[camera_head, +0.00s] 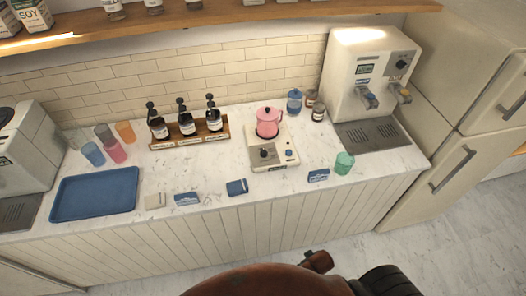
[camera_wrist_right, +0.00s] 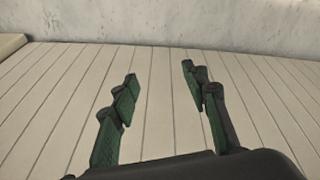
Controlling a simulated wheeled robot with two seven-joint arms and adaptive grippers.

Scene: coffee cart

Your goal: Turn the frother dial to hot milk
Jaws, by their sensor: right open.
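The frother (camera_head: 268,153) is a cream base on the counter with a pink jug (camera_head: 267,122) on top. Its dark dial (camera_head: 265,154) is on the front face, beside a small blue button or light. The dial's setting is too small to read. My right gripper (camera_wrist_right: 158,85) shows in the right wrist view, open and empty, facing the cream panelled cabinet front below the counter edge. It is away from the frother, which does not show in that view. My left gripper is not in either view.
The marble counter (camera_head: 225,177) holds a blue tray (camera_head: 95,194), a wooden rack (camera_head: 190,136) with several pump bottles, cups, and small cards or packets along the front edge. A dispenser (camera_head: 362,75) stands right of the frother, with a green cup (camera_head: 344,162) nearby.

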